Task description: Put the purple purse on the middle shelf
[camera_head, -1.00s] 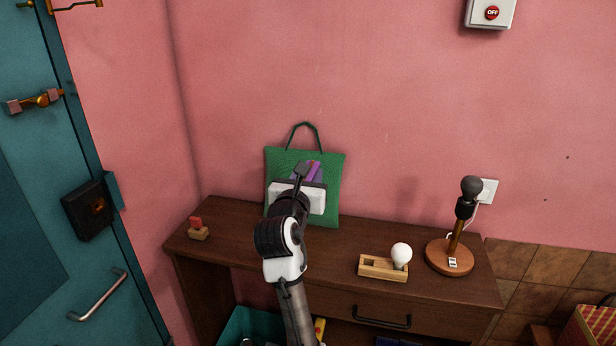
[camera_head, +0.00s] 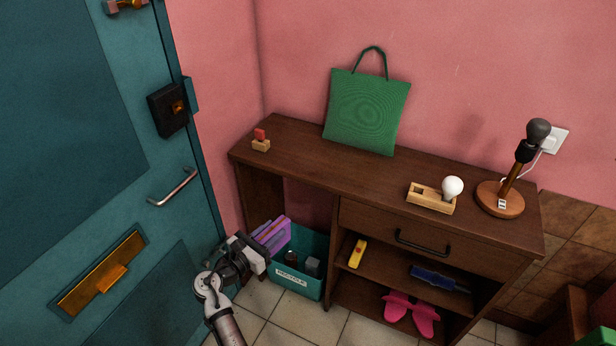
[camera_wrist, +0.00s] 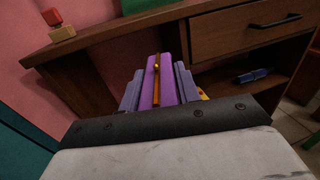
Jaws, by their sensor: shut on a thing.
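The purple purse (camera_head: 273,234) is held in my gripper (camera_head: 262,240), in front of the left part of the brown cabinet and just above the teal recycle bin. In the wrist view the purse (camera_wrist: 165,80) stands between the two grey fingers (camera_wrist: 158,88), with an orange-gold strip along it. The middle shelf (camera_head: 385,268) lies under the drawer, to the right of the purse. On it are a yellow object (camera_head: 357,253) at the left and a blue brush-like object (camera_head: 437,279) at the right.
The recycle bin (camera_head: 301,282) holds dark items. Pink slippers (camera_head: 411,313) lie on the bottom shelf. The drawer (camera_head: 392,232) has a black handle. A green bag (camera_head: 366,110), a lamp (camera_head: 502,198) and a bulb box (camera_head: 432,197) stand on top. The teal door (camera_head: 90,170) is at left.

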